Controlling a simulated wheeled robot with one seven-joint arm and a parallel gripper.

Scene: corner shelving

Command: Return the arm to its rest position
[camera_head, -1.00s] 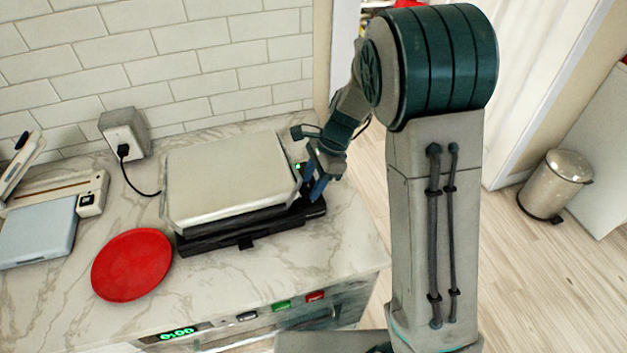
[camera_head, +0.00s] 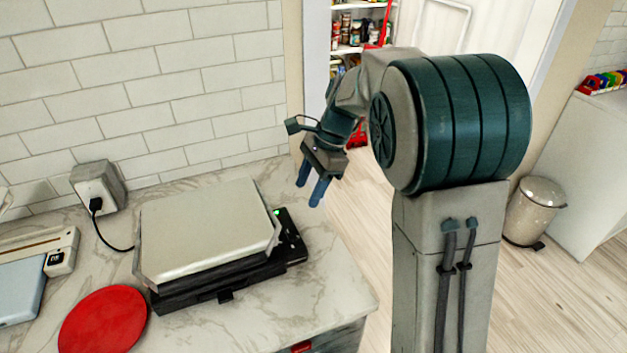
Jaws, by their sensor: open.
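My gripper (camera_head: 310,190) hangs above the right back part of the counter, its two blue fingers apart and pointing down, with nothing between them. My arm is folded, with its large dark green joint to the right of the gripper. The gripper is apart from the panini press (camera_head: 205,232), a closed appliance with a light lid and black base, which stands to its lower left. A small green light shows on the press's right side.
A red plate (camera_head: 103,322) lies on the marble counter (camera_head: 335,280) left of the press. A wall outlet with a plug (camera_head: 97,190) is behind. A blue-grey scale-like device (camera_head: 20,285) is at far left. A metal bin (camera_head: 535,208) stands on the floor at right.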

